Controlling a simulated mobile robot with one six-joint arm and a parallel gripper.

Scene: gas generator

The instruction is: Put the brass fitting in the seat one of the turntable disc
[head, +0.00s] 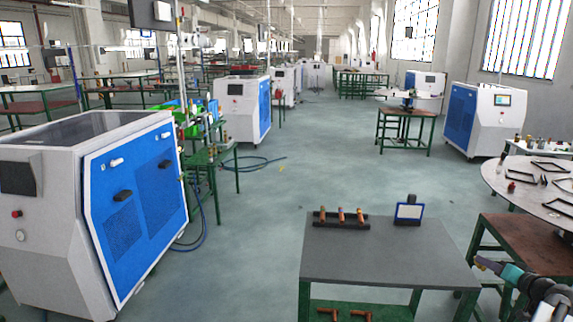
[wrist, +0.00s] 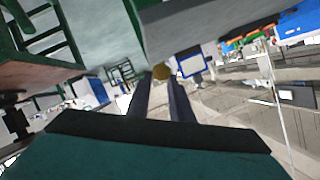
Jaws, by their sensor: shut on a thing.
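My gripper (wrist: 160,86) is shut on a small round brass fitting (wrist: 161,72), which shows at the fingertips in the wrist view. In the head view my gripper (head: 487,265) is at the lower right, beside the right edge of the grey table; the fitting is too small there to make out surely. The turntable disc (head: 500,176) is a pale round top at the right edge of the head view, beyond my gripper and cut off by the frame. Black frames and small fittings stand on it. Which place on it is seat one, I cannot tell.
The grey table (head: 385,262) holds a dark rack (head: 341,220) with three copper-coloured fittings and a small blue-framed stand (head: 409,211). A brown-topped table (head: 520,246) stands between my gripper and the disc. A blue and white machine (head: 130,200) is at left. The middle floor is clear.

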